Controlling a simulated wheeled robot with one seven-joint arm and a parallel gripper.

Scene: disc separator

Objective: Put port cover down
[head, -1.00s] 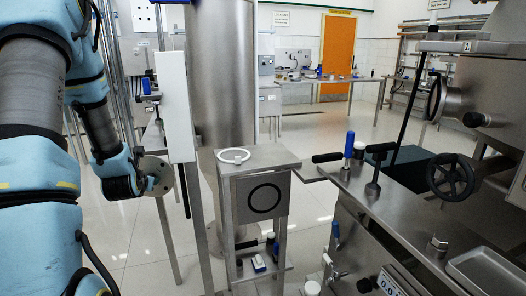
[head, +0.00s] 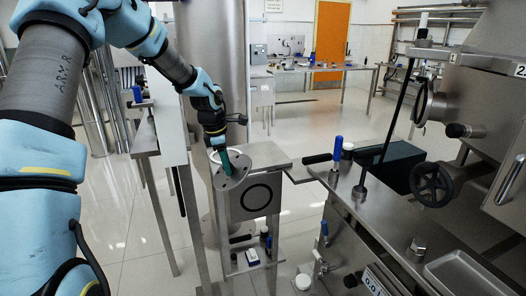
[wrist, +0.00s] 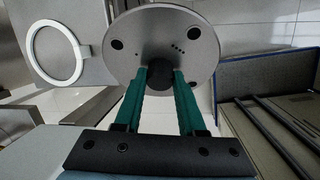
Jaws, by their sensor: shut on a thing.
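The port cover is a round grey metal disc (head: 240,172) with small dark holes, and it fills the upper middle of the wrist view (wrist: 190,35). My gripper (head: 227,168) has green fingers (wrist: 160,80) shut on the dark knob at the cover's centre. The cover is held tilted at the small metal stand (head: 268,154), overlapping its top in the head view. I cannot tell whether it touches the stand. A white ring (wrist: 35,52) lies on the stand's top, beside the cover in the wrist view; in the head view the cover and gripper partly hide it.
A tall metal column rises behind the stand. To the right is a steel machine with a handwheel (head: 432,184), a blue-handled tool (head: 338,148) and a tray (head: 470,275). The stand's lower shelf holds small items (head: 252,257). Open floor lies behind.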

